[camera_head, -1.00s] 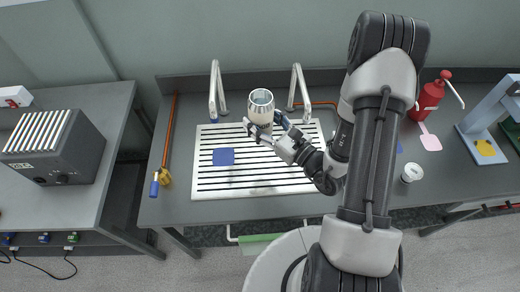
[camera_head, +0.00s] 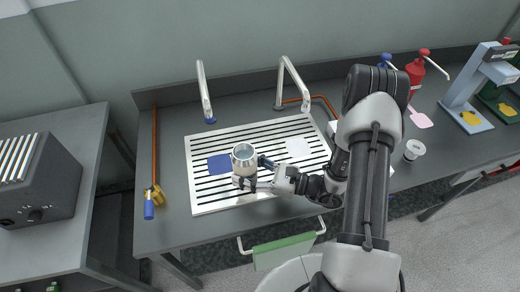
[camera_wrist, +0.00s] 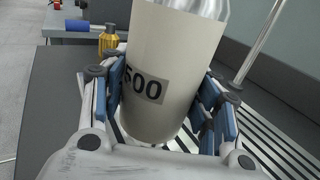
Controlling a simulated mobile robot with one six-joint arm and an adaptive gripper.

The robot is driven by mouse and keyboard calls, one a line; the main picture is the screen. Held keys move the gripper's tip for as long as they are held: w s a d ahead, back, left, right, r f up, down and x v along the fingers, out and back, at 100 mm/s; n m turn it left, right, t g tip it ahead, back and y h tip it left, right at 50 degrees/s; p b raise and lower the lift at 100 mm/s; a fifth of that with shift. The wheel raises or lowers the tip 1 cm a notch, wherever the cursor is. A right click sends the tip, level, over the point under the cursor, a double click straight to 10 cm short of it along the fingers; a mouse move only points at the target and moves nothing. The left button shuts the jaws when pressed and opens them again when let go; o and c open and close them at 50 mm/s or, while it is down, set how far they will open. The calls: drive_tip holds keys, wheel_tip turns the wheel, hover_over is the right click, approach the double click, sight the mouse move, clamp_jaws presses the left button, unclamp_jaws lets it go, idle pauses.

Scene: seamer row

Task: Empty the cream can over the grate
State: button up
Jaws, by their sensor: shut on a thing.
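The cream can (camera_head: 244,160) is a pale cylinder with a silvery rim. Its open top faces up, and it looks roughly upright; its contents cannot be made out. My gripper (camera_head: 254,176) is shut on its side from the right. The can is over the front middle of the slatted grate (camera_head: 205,203), right of a blue square (camera_head: 219,164). The gap beneath the can cannot be judged.
Two metal spouts (camera_head: 204,92) (camera_head: 291,85) stand behind the grate. A white square (camera_head: 298,147) lies on its right part. A yellow fitting with a blue end (camera_head: 152,198) is left.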

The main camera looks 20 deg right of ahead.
drive_tip(key=shift+r+m, duration=0.2)
drive_tip(key=shift+m, duration=0.1)
drive_tip(key=shift+r+m+p, duration=0.25)
drive_tip(key=shift+m+p, duration=0.4)
drive_tip(key=shift+m, duration=0.05)
drive_tip(key=shift+w+d+f+m, duration=0.2)
drive_tip(key=shift+f+m, duration=0.15)
drive_tip(key=shift+m, duration=0.55)
drive_tip(key=shift+w+d+r+m+t+p, duration=0.1)
drive_tip(key=shift+w+r+m+t+p, duration=0.15)
drive_tip(key=shift+r+m+p, duration=0.55)
drive_tip(key=shift+f+m, duration=0.4)
drive_tip(key=shift+m, duration=0.2)
drive_tip(key=shift+w+d+f+m, duration=0.1)
drive_tip(key=shift+w+d+m, duration=0.1)
drive_tip(key=shift+m, duration=0.3)
drive_tip(key=shift+s+a+f+m+t, duration=0.1)
drive_tip(key=shift+s+a+m+t, duration=0.1)
drive_tip(key=shift+m, duration=0.7)
drive_tip(key=shift+s+a+f+m+t, duration=0.1)
drive_tip(key=shift+s+m, duration=0.05)
drive_tip(key=shift+m, duration=0.75)
drive_tip(key=shift+s+f+m+b, duration=0.1)
drive_tip(key=shift+f+m+b, duration=0.25)
drive_tip(key=shift+f+m, duration=0.5)
drive_tip(key=shift+a+r+m+p, duration=0.1)
drive_tip(key=shift+r+m+p, duration=0.65)
drive_tip(key=shift+m, duration=0.3)
idle(0.5)
